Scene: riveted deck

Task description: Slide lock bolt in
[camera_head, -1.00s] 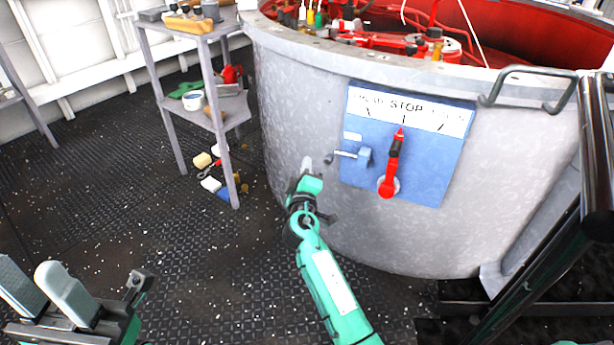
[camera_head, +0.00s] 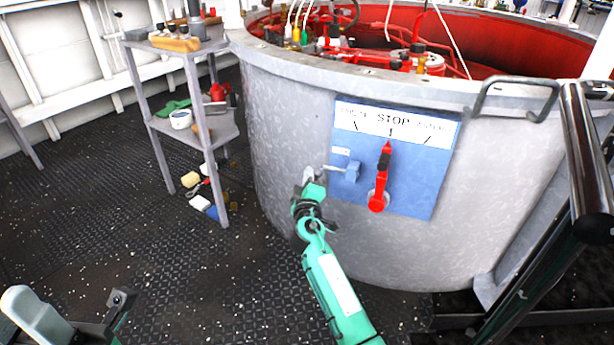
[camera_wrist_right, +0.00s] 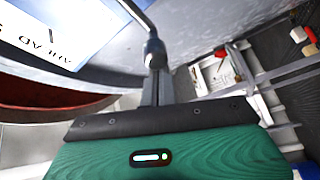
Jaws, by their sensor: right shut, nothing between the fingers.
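The lock bolt (camera_head: 335,169) is a thin grey metal rod sticking out leftward from a small blue housing (camera_head: 352,172) on the blue panel (camera_head: 420,190) of the vat. In the right wrist view, the rod ends in a rounded knob (camera_wrist_right: 155,52) just beyond my fingertips. My right gripper (camera_head: 309,174) is shut and empty, its tips at the rod's outer left end; whether they touch it I cannot tell. In the right wrist view, the shut fingers (camera_wrist_right: 156,82) point at the knob. My left gripper (camera_head: 32,312) is partly cut off at the lower left, away from the vat.
A red lever (camera_head: 380,180) points up to STOP, right of the bolt. The vat (camera_head: 280,120) has a handle (camera_head: 515,85) on its rim. A grey shelf (camera_head: 215,128) with tools stands at left. A dark rail (camera_head: 590,160) is at right.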

